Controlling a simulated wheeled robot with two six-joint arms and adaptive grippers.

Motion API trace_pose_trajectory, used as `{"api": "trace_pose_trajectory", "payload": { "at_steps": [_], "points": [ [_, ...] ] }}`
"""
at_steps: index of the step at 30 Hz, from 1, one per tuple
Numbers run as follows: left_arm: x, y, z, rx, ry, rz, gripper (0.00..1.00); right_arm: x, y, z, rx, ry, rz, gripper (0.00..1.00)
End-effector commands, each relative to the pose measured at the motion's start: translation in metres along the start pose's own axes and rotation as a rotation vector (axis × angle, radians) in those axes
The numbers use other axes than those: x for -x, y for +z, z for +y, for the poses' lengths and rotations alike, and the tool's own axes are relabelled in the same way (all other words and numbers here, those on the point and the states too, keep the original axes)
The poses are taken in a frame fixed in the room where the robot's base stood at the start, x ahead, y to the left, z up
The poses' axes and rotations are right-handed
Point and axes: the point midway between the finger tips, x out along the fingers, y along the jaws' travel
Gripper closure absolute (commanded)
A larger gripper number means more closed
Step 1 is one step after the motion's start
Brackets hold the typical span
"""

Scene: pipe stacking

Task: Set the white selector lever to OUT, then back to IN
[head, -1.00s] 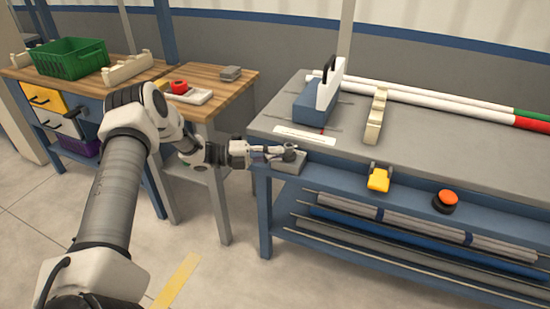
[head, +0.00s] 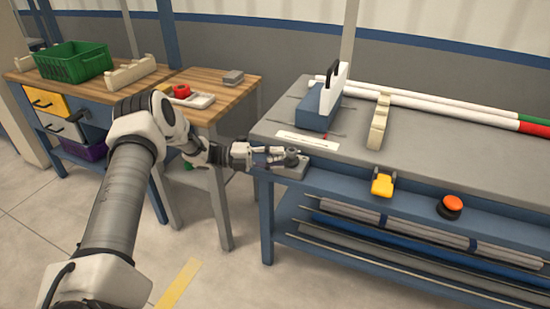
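The selector's grey base block (head: 292,170) with a dark round hub (head: 291,152) on top sits at the left front corner of the grey workbench. My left gripper (head: 274,154) reaches in from the left, its fingers right at the hub's left side. The white lever cannot be told apart from the pale fingers at this size, so its setting is unclear. Whether the fingers are open or closed on the lever cannot be told. My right gripper is not in view.
A white label strip (head: 308,143) lies behind the selector, with a blue block with a white plate (head: 318,110) further back. A cream notched rest (head: 379,122), white pipes (head: 440,104), a yellow part (head: 382,185) and an orange button (head: 452,203) are to the right.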

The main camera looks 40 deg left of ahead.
Motion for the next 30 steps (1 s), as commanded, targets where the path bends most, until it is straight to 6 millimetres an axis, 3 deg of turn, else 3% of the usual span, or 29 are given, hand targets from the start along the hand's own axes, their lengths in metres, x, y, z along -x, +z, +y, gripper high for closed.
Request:
{"api": "trace_pose_trajectory", "payload": {
  "at_steps": [7,19,23,30],
  "points": [
    [0.015,0.001,-0.001,0.000,-0.002,-0.003,0.61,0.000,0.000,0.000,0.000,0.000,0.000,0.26],
    [0.108,0.001,0.001,0.000,0.000,-0.003,0.61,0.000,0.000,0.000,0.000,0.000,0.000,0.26],
    [0.119,0.001,0.000,-0.001,0.000,0.000,0.61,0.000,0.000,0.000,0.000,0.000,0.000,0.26],
    [0.120,0.000,0.001,0.000,0.000,0.000,0.61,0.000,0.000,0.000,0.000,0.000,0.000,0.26]
  ]
}}
